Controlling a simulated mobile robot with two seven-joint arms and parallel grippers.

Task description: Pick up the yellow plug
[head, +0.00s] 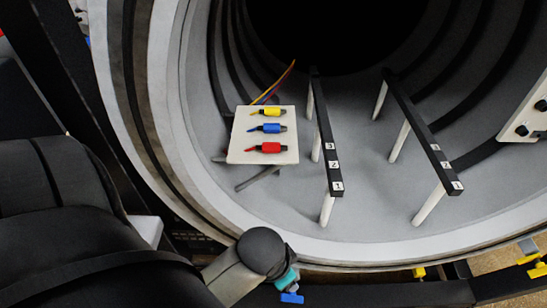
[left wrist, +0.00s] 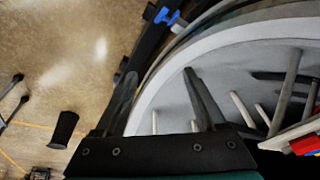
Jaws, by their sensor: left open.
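The yellow plug (head: 272,112) lies on a white board (head: 237,146) inside the round furnace chamber, in the far row of three plugs. The blue plug (head: 271,128) and the red plug (head: 271,147) lie nearer. My left gripper (left wrist: 160,80) is open and empty in the left wrist view, its fingers apart near the chamber rim. The white board, with the red plug (left wrist: 303,145) on it, shows at that view's right edge. The yellow plug cannot be made out there. In the head view my left arm ends near the front rim, its fingers hidden. My right gripper is not in view.
Two black rails (head: 324,130) (head: 424,130) on white posts stand right of the board. A white panel with black knobs (head: 524,114) is at the right edge. The chamber rim (head: 185,175) curves between my left arm and the board. Coloured valve handles (head: 291,298) sit below it.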

